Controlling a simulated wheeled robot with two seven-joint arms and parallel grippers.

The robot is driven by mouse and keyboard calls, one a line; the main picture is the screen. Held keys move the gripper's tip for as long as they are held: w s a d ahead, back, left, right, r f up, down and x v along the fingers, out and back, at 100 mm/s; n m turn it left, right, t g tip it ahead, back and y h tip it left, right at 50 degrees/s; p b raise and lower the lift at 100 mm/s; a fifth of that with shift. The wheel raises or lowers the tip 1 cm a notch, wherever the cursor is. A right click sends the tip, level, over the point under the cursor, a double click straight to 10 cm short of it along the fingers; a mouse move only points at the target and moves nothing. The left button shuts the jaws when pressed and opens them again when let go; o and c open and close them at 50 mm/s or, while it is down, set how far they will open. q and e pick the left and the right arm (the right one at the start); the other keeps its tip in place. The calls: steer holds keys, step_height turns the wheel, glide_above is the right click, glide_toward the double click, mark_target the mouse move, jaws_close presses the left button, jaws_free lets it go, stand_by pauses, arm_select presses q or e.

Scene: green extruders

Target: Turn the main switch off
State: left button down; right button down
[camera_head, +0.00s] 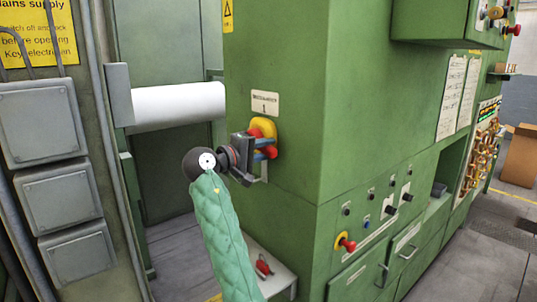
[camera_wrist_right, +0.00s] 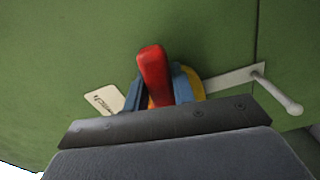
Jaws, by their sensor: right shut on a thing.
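The main switch has a red handle (camera_head: 265,126) on a round yellow base, mounted on the side of the green cabinet (camera_head: 275,60) below a small label (camera_head: 265,103). My right gripper (camera_head: 265,148) is at the switch, its blue fingers shut on the handle. In the right wrist view, the red handle (camera_wrist_right: 153,75) stands between the two blue fingers, and part of the yellow base (camera_wrist_right: 196,86) shows behind. The fingers partly hide the base and the lower handle. My left gripper is not in view.
A metal bracket (camera_wrist_right: 235,79) with a rod sticks out beside the switch. Control knobs and a red-yellow button (camera_head: 346,243) are on the cabinet's right face. A white roller (camera_head: 178,103) is behind at left. Grey boxes (camera_head: 42,120) stand at the left edge.

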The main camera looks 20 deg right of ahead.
steer(key=shift+r+n+p, duration=0.5)
steer(key=shift+r+n, duration=0.1)
steer(key=shift+n, duration=0.4)
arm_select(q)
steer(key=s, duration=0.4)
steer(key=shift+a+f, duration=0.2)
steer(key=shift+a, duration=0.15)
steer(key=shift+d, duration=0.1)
arm_select(e)
steer(key=c, duration=1.2)
jaws_free()
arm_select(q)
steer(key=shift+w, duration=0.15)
arm_select(e)
steer(key=shift+o, duration=0.2)
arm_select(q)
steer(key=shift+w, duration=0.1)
